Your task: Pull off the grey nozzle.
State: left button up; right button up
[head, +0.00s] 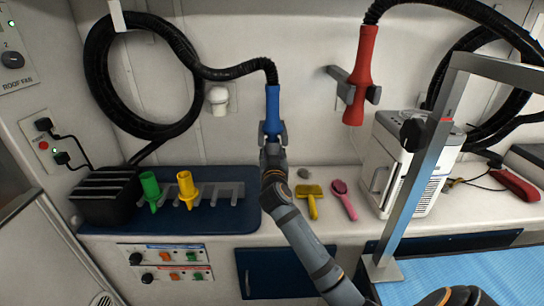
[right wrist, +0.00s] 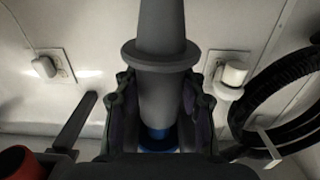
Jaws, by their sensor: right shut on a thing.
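The grey nozzle (right wrist: 158,88) has a wide collar and a tapered end. It fills the middle of the right wrist view. My right gripper (head: 272,137) is shut on it, one finger on each side of the body below the collar. The nozzle sits against the blue handle (head: 272,108) of the black hose; a blue ring of it (right wrist: 158,140) shows beyond the fingers in the wrist view. In the head view my gripper hides most of the nozzle. I cannot tell whether there is any gap at the joint. My left gripper is not in view.
A green nozzle (head: 150,188) and a yellow nozzle (head: 187,189) stand in a grey slotted rack (head: 228,188) on a dark blue mat. A yellow brush (head: 311,198) and a pink brush (head: 343,199) lie on the counter. A red dryer handle (head: 362,80) hangs on a wall bracket.

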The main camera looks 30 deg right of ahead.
jog(key=shift+f, duration=0.2)
jog(key=shift+f+b, duration=2.35)
jog(key=shift+f, duration=0.1)
jog(key=shift+s, duration=0.1)
jog(key=v, duration=0.9)
